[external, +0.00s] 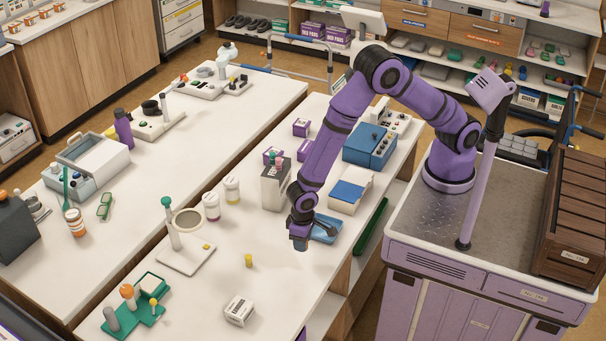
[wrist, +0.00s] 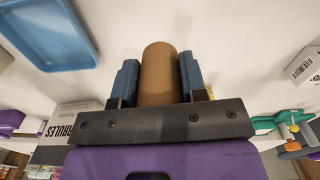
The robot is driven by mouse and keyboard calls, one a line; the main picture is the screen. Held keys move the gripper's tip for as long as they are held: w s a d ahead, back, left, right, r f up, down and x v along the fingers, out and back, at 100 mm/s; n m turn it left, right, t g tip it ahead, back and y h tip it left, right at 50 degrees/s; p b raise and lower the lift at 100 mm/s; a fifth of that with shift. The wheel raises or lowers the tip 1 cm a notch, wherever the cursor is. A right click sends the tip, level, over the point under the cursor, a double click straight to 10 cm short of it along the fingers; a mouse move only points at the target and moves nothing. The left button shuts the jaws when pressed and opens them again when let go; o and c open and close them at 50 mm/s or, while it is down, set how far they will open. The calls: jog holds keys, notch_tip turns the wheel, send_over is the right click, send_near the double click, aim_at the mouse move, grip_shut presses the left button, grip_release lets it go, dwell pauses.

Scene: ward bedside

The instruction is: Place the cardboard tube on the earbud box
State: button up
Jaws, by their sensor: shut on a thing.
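The cardboard tube (wrist: 160,72) is a plain brown cylinder between the two blue fingers of my gripper (wrist: 159,80) in the wrist view. My gripper is shut on it. In the external view my gripper (external: 300,243) hangs over the near table, by the blue tray, and I cannot make out the tube there. A small white box with dark print, which looks like the earbud box (external: 239,310), lies at the near table's front, left of and in front of my gripper. It seems to show at the right edge of the wrist view (wrist: 304,66), apart from the tube.
A blue tray (external: 325,229) lies beside my gripper. A tall grey-white carton (external: 274,188) stands just behind-left. A small yellow piece (external: 248,260), a white stand (external: 186,254) and a green holder (external: 150,313) are further left. The tabletop between the gripper and the white box is clear.

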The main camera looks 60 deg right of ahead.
jog(key=s+a+r, duration=0.2)
jog(key=a, duration=0.6)
jog(key=s+a+r, duration=0.1)
jog(key=s+a, duration=0.2)
jog(key=a, duration=0.4)
send_over(240, 307)
jog(key=shift+f, duration=0.45)
jog(key=shift+w+f, duration=0.1)
jog(key=shift+f, duration=1.65)
jog(key=shift+f, duration=0.15)
jog(key=o, duration=0.9)
notch_tip(240, 307, up, 12)
